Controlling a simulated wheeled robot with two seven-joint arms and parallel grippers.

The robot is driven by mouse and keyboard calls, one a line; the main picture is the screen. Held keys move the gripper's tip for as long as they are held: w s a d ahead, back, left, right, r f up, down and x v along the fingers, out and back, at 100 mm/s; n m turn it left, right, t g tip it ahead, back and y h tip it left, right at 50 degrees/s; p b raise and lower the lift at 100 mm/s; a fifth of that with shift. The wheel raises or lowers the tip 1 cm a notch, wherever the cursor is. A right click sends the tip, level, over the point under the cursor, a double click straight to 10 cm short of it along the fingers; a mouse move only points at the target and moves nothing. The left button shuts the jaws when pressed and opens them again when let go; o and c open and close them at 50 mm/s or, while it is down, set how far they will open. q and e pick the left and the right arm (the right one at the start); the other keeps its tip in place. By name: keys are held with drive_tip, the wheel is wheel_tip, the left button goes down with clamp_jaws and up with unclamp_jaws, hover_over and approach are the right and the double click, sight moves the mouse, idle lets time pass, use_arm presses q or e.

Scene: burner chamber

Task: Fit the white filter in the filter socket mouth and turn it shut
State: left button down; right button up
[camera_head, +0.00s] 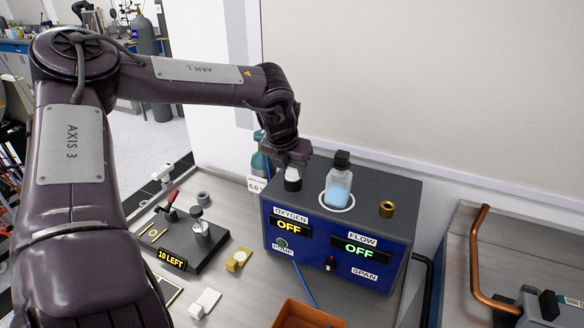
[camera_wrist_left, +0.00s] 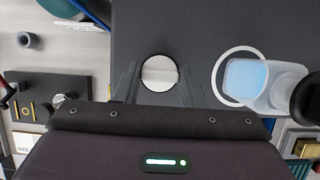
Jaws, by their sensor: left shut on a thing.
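The white filter (camera_head: 292,173) is at the top left of the blue-fronted analyser box, with a dark round part directly below it. I take that part to be the filter socket mouth (camera_head: 293,185). My left gripper (camera_head: 291,163) points down from above and is shut on the filter. In the left wrist view the filter (camera_wrist_left: 160,73) shows as a pale disc between the fingertips. The fingers hide its sides, so I cannot tell whether it is seated in the mouth. My right gripper is in neither view.
A clear bottle (camera_head: 338,187) with pale blue liquid and a black cap stands in a white ring right of the gripper. A brass fitting (camera_head: 387,209) is farther right on the box (camera_head: 365,187). A black fixture (camera_head: 185,240), small parts and an orange tray (camera_head: 307,314) occupy the bench.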

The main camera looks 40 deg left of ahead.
use_arm(q)
drive_tip(key=m+h, duration=0.1)
drive_tip(key=m, duration=0.1)
drive_tip(key=m+h, duration=0.1)
drive_tip(key=m, duration=0.2)
drive_tip(key=shift+a, duration=0.2)
drive_tip(key=shift+m, duration=0.6)
drive_tip(key=shift+d, duration=0.1)
drive_tip(key=shift+m+h+b, duration=0.3)
drive_tip(key=shift+m+h, duration=0.1)
drive_tip(key=shift+m, duration=0.2)
drive_tip(key=m+h, duration=0.1)
drive_tip(key=m, duration=0.2)
drive_tip(key=shift+a+g, duration=0.2)
drive_tip(key=shift+g, duration=0.2)
drive_tip(key=shift+m+h, duration=0.3)
drive_tip(key=shift+m, duration=0.6)
